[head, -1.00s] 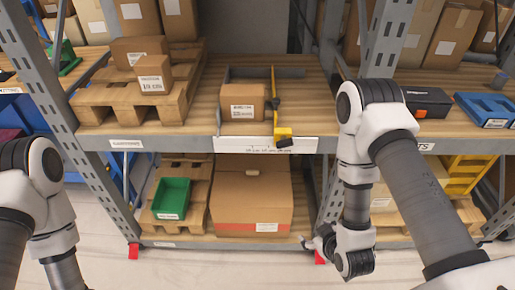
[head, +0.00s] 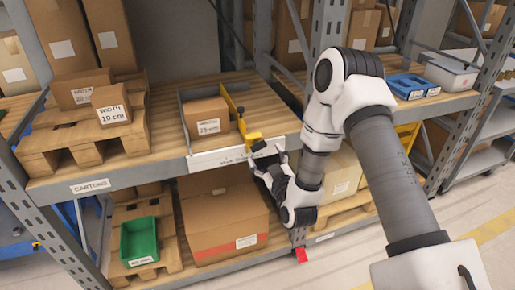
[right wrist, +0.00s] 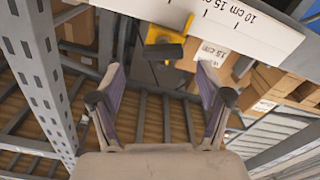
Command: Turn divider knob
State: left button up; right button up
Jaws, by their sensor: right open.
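The divider is a yellow upright bar (head: 233,108) on the middle shelf, right of a small carton (head: 207,117). Its yellow clamp (head: 252,137) sits at the shelf's front edge and carries a black knob (head: 258,146). In the right wrist view the dark knob (right wrist: 163,51) hangs below the yellow clamp (right wrist: 164,30), ahead of my fingers and between them in the picture. My right gripper (right wrist: 160,78) is open and empty. In the head view my right gripper (head: 268,160) is just in front of and below the knob; contact cannot be told. My left gripper is out of view.
A white centimetre scale (head: 215,160) runs along the shelf edge. A steel upright (right wrist: 40,75) stands left of my fingers in the wrist view. A pallet with cartons (head: 75,140) is at left, a blue tray (head: 407,88) at right. A large carton (head: 222,215) sits below.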

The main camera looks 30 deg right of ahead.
aim_at(259, 148)
jog(key=x, duration=0.4)
jog(key=shift+w+a+r, duration=0.15)
jog(key=shift+w+a, duration=0.1)
jog(key=shift+w, duration=0.15)
jog(key=shift+w+d, duration=0.25)
jog(key=shift+w, duration=0.1)
jog(key=shift+a, duration=0.1)
jog(key=shift+c, duration=0.7)
jog(key=c, duration=1)
